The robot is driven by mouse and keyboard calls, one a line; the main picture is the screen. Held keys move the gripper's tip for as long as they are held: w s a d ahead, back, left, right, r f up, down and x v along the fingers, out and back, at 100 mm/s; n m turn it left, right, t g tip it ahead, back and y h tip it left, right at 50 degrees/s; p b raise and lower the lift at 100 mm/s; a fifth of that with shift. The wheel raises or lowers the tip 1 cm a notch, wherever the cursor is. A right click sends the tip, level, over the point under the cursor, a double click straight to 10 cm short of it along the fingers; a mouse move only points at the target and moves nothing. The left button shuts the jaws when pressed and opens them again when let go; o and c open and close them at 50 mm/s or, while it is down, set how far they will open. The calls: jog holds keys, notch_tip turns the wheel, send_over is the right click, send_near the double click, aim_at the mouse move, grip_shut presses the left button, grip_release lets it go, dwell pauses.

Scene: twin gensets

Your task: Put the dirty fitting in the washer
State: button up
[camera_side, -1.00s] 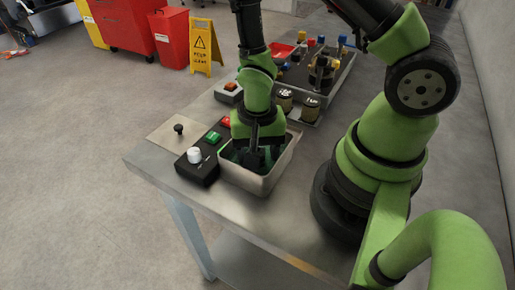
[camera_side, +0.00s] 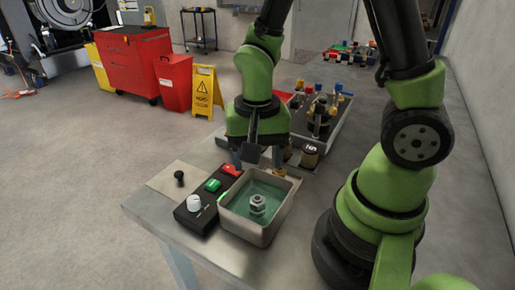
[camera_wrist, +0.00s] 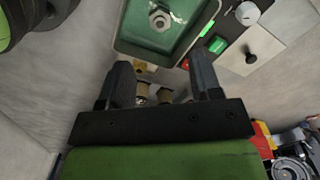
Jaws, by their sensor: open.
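The fitting (camera_side: 257,203), a grey metal hex piece, stands in the washer (camera_side: 283,208), a metal basin with a green interior. In the wrist view the fitting (camera_wrist: 160,19) lies inside the washer (camera_wrist: 125,45), clear of my fingers. My gripper (camera_side: 256,162) is open and empty, raised above the table behind the basin. In the wrist view the two dark fingers of my gripper (camera_wrist: 160,80) are spread apart with nothing held between them.
A black control box (camera_side: 196,217) with a white knob, green button and red switch stands left of the basin. Behind my gripper are brass-coloured cylinders (camera_side: 310,155) and a grey tray (camera_side: 335,125) of coloured-top parts. A plate with a black knob (camera_side: 180,178) lies at left.

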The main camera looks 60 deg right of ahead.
jog(key=s+r+n+t+y, duration=0.1)
jog(key=s+r+n+t, duration=0.2)
jog(key=r, duration=0.5)
jog(key=s+a+r+n+t+y, duration=0.1)
jog(key=s+r+n+t, duration=0.2)
jog(key=r, duration=0.6)
jog(key=shift+s+r+n+t, duration=0.25)
jog(key=shift+s+n+t, duration=0.15)
jog(key=shift+t, duration=0.2)
